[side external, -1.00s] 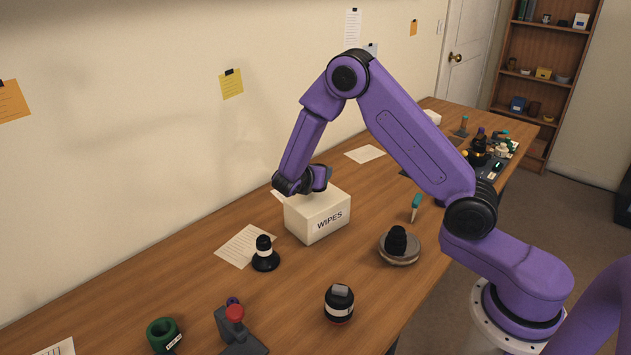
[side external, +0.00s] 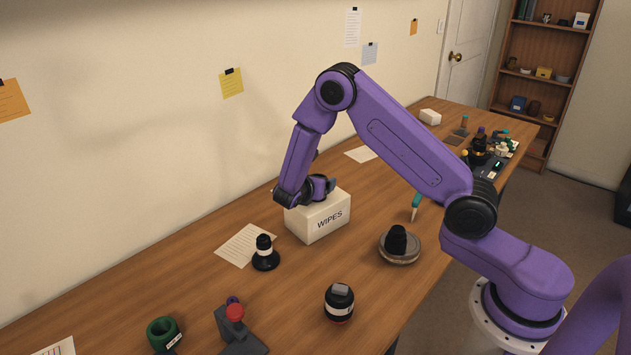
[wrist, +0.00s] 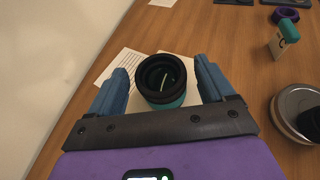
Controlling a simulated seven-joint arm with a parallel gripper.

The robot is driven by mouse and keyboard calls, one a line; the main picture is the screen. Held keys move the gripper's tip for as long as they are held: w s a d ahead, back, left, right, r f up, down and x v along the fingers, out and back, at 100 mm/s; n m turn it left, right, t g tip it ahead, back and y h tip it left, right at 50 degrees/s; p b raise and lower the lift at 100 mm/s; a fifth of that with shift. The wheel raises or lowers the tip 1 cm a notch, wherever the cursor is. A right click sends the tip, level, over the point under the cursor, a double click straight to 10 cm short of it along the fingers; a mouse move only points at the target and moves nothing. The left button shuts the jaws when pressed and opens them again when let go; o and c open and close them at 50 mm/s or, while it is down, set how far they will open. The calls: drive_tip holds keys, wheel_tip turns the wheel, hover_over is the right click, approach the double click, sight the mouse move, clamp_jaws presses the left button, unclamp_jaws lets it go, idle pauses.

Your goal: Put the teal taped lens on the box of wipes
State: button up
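In the wrist view the teal taped lens (wrist: 162,82) is a black ringed barrel with a teal band low on its side. It stands between the blue fingers of my gripper (wrist: 162,84), with a visible gap on each side, so the gripper is open. In the side view my gripper (side external: 322,188) is low at the top and far side of the box of wipes (side external: 318,218), a white box labelled WIPES. The lens is hidden there.
A black white-banded part (side external: 264,253), a round dish with a black part (side external: 400,258), a black white-taped part (side external: 339,303) and a green ring (side external: 162,335) stand nearer the camera.

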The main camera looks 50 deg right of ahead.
drive_tip(key=shift+r, duration=0.2)
drive_tip(key=v, duration=1.2)
drive_tip(key=s+a+r+m+g+y, duration=0.1)
drive_tip(key=s+r+m+y, duration=0.1)
drive_tip(key=s, duration=0.9)
drive_tip(key=s+a+r+m+g+y, duration=0.1)
drive_tip(key=s+m+y, duration=0.3)
drive_tip(key=s, duration=0.7)
drive_tip(key=s+a+r+m+g+y, duration=0.1)
drive_tip(key=s+r+m+g+y, duration=0.2)
drive_tip(key=s+y, duration=0.4)
drive_tip(key=s+m, duration=0.1)
drive_tip(key=s, duration=0.3)
drive_tip(key=shift+s+a, duration=0.15)
drive_tip(key=shift+a, duration=0.15)
